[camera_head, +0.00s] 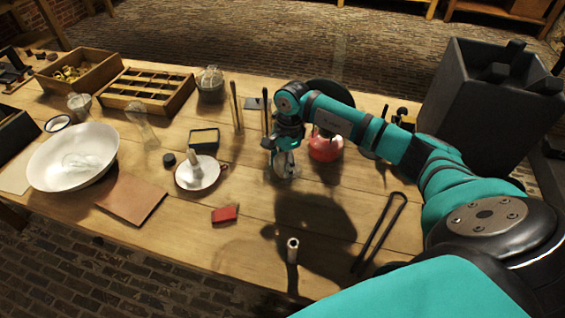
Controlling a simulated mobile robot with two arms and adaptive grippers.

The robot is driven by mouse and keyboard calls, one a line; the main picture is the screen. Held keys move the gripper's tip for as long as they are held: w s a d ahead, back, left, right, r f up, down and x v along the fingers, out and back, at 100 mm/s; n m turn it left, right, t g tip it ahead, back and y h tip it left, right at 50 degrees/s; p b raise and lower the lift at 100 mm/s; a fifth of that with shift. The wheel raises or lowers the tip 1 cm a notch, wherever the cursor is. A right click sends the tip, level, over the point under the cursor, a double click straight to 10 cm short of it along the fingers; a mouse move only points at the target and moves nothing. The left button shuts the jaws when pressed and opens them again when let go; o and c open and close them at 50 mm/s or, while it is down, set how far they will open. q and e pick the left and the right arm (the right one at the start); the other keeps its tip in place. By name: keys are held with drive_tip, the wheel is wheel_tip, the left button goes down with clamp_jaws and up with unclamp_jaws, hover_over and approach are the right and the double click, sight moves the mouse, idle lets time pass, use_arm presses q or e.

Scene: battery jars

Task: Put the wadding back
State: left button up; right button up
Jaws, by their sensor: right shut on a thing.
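My right gripper (284,165) hangs low over the middle of the table, pointing down. It is shut on a small pale thing that its fingers mostly hide; I cannot tell for sure whether this is the wadding. A glass jar (210,88) with whitish stuff at its top stands at the back, left of the gripper. A wide white bowl (104,146) at the left holds something pale and clear. My left gripper is not in view.
A red round vessel (325,147) stands close right of the gripper. A white dish with a handle (190,180), a red block (225,214), a small upright tube (292,250) and black tongs (380,232) lie around. Wooden trays (182,99) are at back left. Front-middle wood is mostly clear.

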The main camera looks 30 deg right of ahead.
sight(283, 157)
drive_tip(key=o, duration=0.7)
drive_tip(key=shift+f, duration=0.1)
drive_tip(key=shift+r, duration=0.25)
drive_tip(key=shift+d+r, duration=0.1)
drive_tip(key=shift+r, duration=0.2)
drive_tip(key=r, duration=0.6)
drive_tip(key=shift+d+r+b, duration=0.35)
drive_tip(key=shift+b, duration=0.05)
